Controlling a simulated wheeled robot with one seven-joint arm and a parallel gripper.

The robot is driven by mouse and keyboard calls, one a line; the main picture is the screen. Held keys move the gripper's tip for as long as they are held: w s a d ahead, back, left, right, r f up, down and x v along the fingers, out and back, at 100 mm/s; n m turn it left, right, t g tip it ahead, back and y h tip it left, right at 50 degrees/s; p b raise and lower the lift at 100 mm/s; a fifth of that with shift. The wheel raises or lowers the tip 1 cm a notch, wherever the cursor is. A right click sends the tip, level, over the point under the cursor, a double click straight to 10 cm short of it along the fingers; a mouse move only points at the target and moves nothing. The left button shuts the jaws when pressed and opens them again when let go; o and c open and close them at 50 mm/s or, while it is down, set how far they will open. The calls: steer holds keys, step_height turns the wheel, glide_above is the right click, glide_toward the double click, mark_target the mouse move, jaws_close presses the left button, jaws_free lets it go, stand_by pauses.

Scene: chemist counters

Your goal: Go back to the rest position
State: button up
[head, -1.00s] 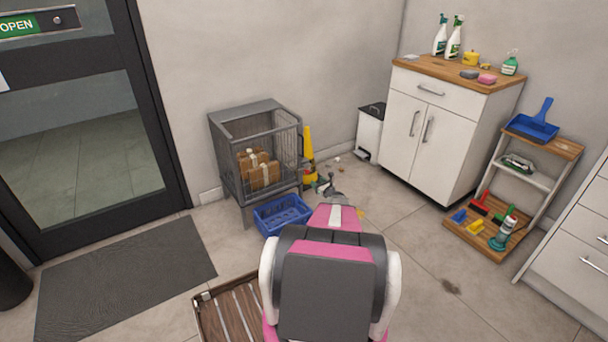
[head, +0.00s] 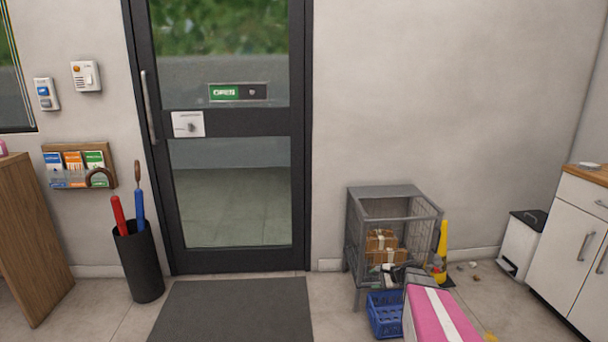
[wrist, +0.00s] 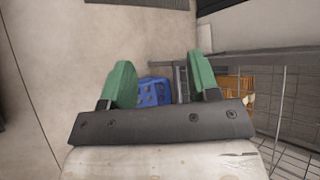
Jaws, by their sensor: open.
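My gripper (wrist: 160,68) is open, with its two green fingers apart and nothing held between them in the wrist view. In the head view my pink and white arm reaches up from the bottom edge, and the gripper end is small and partly hidden in front of the grey wire cage (head: 392,192). The cage also shows close on the right side of the wrist view (wrist: 255,58). A blue basket (head: 384,315) lies on the floor below the cage and shows beyond the fingers in the wrist view (wrist: 153,92).
Brown parcels (head: 381,241) sit in the cage. A yellow wet-floor sign (head: 443,240) and a white pedal bin (head: 518,247) stand to its right, before a white cabinet (head: 580,235). A glass door (head: 230,205), a dark mat (head: 235,312) and an umbrella stand (head: 139,265) are left.

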steer(key=s+a+r+n+g+h, duration=0.2)
steer(key=s+a+r+n+h, duration=0.1)
steer(key=s, duration=0.4)
steer(key=s+a+r+n+g+h, duration=0.2)
steer(key=s+a+r+n+h, duration=0.1)
steer(key=s+n, duration=0.3)
steer(key=s+a+r+n+g+h, duration=0.2)
steer(key=s+a+r+n, duration=0.3)
steer(key=s, duration=0.4)
steer(key=shift+a+h, duration=0.35)
steer(key=shift+h, duration=0.05)
